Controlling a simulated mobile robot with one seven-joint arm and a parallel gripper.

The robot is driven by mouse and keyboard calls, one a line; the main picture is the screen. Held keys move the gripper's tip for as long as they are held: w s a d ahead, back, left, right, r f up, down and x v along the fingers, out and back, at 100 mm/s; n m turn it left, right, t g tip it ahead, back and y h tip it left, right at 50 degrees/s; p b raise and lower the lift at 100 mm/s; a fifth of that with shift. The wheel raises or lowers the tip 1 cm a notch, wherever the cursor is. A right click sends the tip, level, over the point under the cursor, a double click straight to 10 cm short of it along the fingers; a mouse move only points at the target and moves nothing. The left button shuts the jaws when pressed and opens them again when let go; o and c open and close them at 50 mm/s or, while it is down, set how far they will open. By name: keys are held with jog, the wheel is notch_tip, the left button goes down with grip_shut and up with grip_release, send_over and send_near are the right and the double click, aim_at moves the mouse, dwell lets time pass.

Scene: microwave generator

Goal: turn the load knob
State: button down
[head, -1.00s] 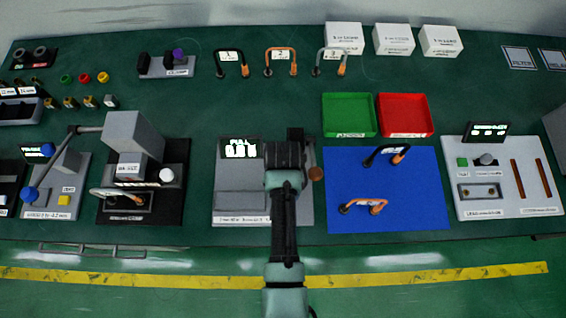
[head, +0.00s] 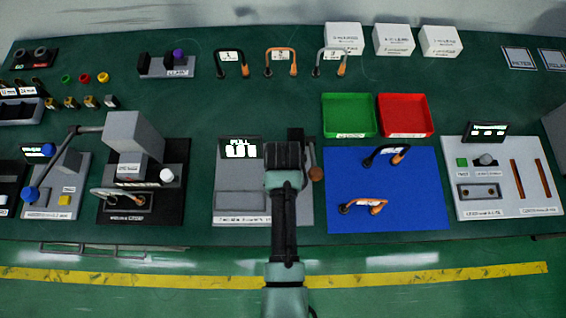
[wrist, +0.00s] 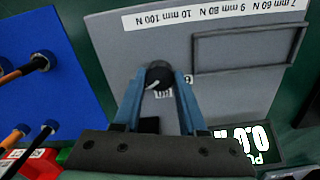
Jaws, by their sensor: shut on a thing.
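The load knob (wrist: 159,72) is black and round with a white pointer line, on the grey face of the pull tester (wrist: 110,55) in the wrist view. My gripper (wrist: 160,80) has one blue-grey finger on each side of the knob and is shut on it. A small label below the knob is partly covered. In the head view my gripper (head: 286,157) is over the tester (head: 240,200) and hides the knob. The tester's lit display (head: 240,149) reads PULL above digits; in the wrist view the display (wrist: 240,140) is upside down and partly cut off.
A lever with a brown ball (head: 316,174) stands just right of my gripper. The blue mat (head: 340,215) with two cable loops lies to the right. A black press station (head: 170,200) stands to the left. Green (head: 348,115) and red (head: 405,115) trays lie behind.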

jog(key=shift+r, duration=0.1)
jog(key=n+p, duration=0.2)
jog(key=n, duration=0.3)
jog(key=shift+n+p, duration=0.4)
jog(key=n+p, duration=0.1)
jog(key=n, duration=0.4)
jog(key=shift+w+n, duration=0.1)
jog(key=shift+n, duration=0.3)
jog(key=shift+c, duration=2.3)
grip_release()
notch_tip(320, 180, up, 13)
